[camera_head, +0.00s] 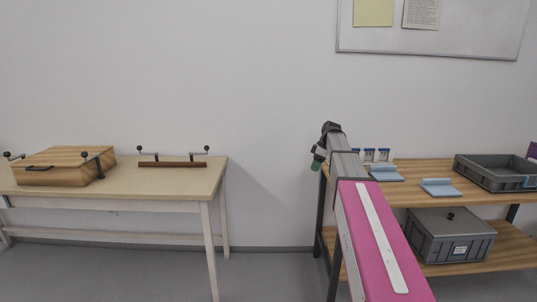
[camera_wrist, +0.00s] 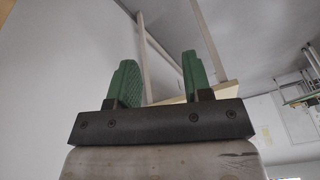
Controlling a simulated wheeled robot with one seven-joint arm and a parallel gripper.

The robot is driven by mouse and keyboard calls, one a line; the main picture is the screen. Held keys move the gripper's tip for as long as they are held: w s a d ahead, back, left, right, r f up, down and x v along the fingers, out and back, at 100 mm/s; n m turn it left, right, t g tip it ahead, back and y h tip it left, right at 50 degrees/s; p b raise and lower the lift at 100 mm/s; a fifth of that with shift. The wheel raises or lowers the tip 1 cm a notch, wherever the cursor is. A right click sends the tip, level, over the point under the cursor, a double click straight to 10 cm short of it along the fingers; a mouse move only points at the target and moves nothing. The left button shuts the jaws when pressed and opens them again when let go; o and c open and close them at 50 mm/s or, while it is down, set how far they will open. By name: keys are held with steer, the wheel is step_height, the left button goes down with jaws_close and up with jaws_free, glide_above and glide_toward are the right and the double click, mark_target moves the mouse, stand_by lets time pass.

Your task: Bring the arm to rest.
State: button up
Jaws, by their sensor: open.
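My arm (camera_head: 372,235), grey with a magenta cover, reaches up and forward from the lower right in the head view. My gripper (camera_head: 318,160) is at its far end, near the left end of the wooden shelf unit, with the plain wall behind it. In the wrist view my gripper (camera_wrist: 160,78) shows two green fingers standing well apart, with nothing between them. The gripper is open and empty. In the head view the fingers are small and partly hidden by the wrist.
The shelf unit (camera_head: 410,197) holds blue pieces (camera_head: 440,187), small blue-capped containers (camera_head: 369,155) and a grey tray (camera_head: 490,178). A lidded grey bin (camera_head: 450,238) is below. A table (camera_head: 150,185) at left carries a wooden box (camera_head: 65,165) and a dark bar (camera_head: 172,164). Floor between is clear.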

steer(key=s+a+f+m+h, duration=0.1)
steer(key=s+f+m+h, duration=0.1)
steer(key=s+f+m, duration=0.5)
steer(key=s+a+f+m+h, duration=0.1)
steer(key=s+f+m, duration=0.6)
steer(key=s+f, duration=1.3)
steer(key=s+a, duration=0.1)
steer(key=s, duration=0.4)
steer(key=shift+f+h, duration=0.3)
steer(key=shift+h, duration=0.1)
